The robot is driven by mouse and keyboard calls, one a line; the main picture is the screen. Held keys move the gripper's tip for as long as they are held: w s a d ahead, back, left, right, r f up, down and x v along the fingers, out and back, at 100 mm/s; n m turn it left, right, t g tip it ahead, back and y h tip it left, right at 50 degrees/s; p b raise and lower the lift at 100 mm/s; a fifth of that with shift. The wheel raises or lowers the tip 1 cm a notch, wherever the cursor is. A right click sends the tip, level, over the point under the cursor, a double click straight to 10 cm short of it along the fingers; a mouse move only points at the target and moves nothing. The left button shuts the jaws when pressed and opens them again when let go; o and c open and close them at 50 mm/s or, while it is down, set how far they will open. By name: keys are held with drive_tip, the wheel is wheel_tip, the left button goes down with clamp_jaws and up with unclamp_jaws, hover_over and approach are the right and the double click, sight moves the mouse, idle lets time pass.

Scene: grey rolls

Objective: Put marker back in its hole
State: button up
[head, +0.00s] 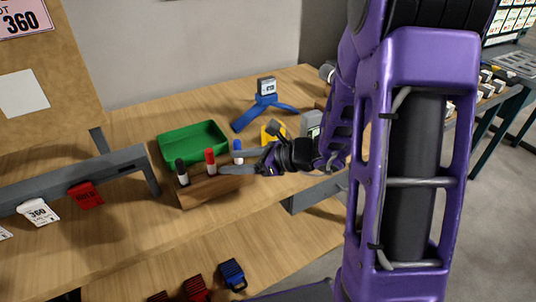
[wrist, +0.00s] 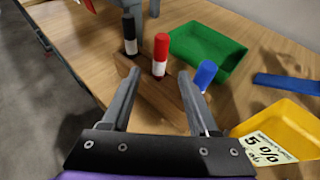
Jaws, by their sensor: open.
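A brown wooden block (head: 205,190) stands on the table with a black-capped marker (head: 181,170) and a red-capped marker (head: 210,160) upright at it. In the wrist view, the black (wrist: 129,35) and red (wrist: 160,55) markers stand in the block (wrist: 150,98). A blue-capped marker (head: 238,151) is at the right end; in the wrist view it (wrist: 206,74) leans, and my right finger hides its lower part, so I cannot tell whether it sits in a hole. My gripper (head: 228,161) is open and empty, its fingers (wrist: 158,76) over the block, pointing toward the red marker.
A green tray (head: 194,143) lies behind the block. A yellow bin (wrist: 285,125) with a label is close on the right. A blue stand (head: 262,106) with a small display is farther back. A grey rail (head: 75,178) with hanging tags runs at the left.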

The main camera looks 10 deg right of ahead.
drive_tip(key=p+v, duration=0.1)
drive_tip(key=v, duration=0.9)
